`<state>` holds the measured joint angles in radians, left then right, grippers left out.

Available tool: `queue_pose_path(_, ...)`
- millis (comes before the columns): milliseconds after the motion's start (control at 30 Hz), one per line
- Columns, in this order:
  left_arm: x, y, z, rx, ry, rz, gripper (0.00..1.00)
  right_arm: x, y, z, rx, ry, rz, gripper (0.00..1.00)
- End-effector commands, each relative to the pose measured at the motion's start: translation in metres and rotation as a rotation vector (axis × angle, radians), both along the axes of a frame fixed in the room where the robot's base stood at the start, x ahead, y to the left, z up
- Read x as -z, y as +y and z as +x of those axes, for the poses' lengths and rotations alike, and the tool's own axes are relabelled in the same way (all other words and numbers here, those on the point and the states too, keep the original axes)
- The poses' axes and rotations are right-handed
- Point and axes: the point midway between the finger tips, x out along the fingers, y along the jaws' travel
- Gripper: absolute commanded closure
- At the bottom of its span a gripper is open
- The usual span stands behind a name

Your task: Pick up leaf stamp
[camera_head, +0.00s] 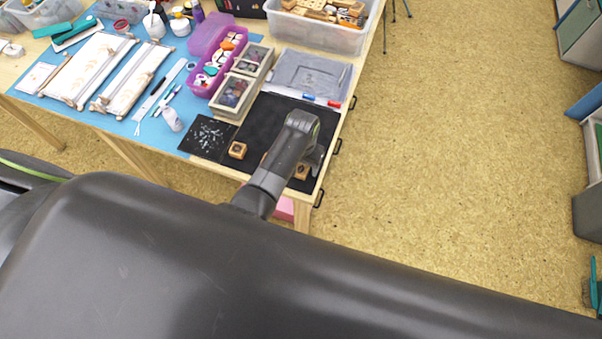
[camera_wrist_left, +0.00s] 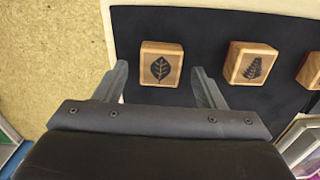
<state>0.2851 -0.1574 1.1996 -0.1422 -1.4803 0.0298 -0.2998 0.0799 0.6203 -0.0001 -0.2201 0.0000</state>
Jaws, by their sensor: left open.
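The leaf stamp (camera_wrist_left: 160,65) is a small wooden block with a dark single-leaf picture on top, lying on the black mat (camera_wrist_left: 205,25). In the left wrist view my left gripper (camera_wrist_left: 160,72) is open, with one finger on each side of the leaf stamp, and nothing is held. In the head view my left gripper (camera_head: 312,158) is over the right part of the mat, and a wooden stamp (camera_head: 302,173) shows partly beneath it. My right gripper is in neither view.
A fern stamp (camera_wrist_left: 250,63) lies just right of the leaf stamp, and a third stamp (camera_wrist_left: 311,71) is cut off at the edge. The table edge is close on the right.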

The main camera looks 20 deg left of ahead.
Motion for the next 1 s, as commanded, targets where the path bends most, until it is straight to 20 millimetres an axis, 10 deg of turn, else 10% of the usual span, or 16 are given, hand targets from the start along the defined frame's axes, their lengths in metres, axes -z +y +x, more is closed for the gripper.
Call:
queue_pose_path(233,0.000,0.000,0.000,0.000,0.000,0.000,0.38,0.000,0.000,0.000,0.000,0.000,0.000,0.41)
queue_pose_path(600,0.000,0.000,0.000,0.000,-0.001,0.000,0.84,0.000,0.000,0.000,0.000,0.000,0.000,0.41)
queue_pose_path(1000,-0.015,-0.001,0.001,0.000,-0.005,-0.001,0.85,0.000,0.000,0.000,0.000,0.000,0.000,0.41)
